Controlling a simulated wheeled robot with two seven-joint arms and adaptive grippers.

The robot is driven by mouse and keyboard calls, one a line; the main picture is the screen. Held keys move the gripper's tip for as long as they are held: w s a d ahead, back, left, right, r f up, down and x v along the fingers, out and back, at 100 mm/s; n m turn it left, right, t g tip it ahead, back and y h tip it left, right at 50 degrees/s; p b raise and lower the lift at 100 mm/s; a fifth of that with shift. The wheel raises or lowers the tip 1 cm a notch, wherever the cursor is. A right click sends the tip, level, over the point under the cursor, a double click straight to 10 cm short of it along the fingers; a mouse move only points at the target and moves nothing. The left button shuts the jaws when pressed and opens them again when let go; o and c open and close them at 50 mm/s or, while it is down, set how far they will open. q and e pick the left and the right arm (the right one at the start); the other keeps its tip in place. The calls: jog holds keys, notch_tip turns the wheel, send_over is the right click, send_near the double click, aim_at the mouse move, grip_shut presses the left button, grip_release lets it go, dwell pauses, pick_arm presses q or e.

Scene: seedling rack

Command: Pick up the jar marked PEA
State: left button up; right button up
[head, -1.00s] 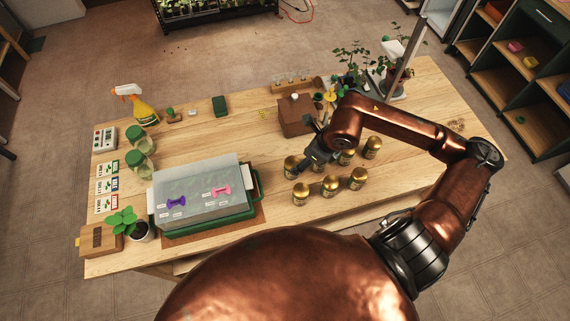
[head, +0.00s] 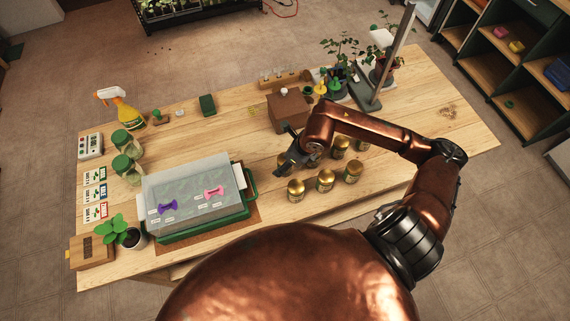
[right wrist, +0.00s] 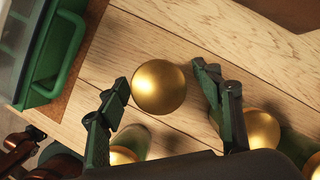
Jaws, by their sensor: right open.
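Several small jars with gold lids stand in two rows on the wooden table, among them a front-left jar (head: 296,190), a front-middle jar (head: 325,181) and a front-right jar (head: 352,172). Their label words are too small to read, so I cannot tell which is marked PEA. My right gripper (head: 289,160) is over the left end of the rows and partly hides a jar there. In the right wrist view, the right gripper (right wrist: 161,82) is open, with one round gold lid (right wrist: 159,88) showing between its fingertips. I cannot tell the height gap. My left gripper is out of view.
A green tray (head: 252,199) with a grey cover stands left of the jars; its handle (right wrist: 55,70) shows in the right wrist view. Another gold lid (right wrist: 262,131) sits close to the right-hand finger. A brown box (head: 288,110) stands behind the jars.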

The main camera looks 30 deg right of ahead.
jog(key=shift+c, duration=0.2)
jog(key=c, duration=1.3)
jog(key=shift+r, duration=0.15)
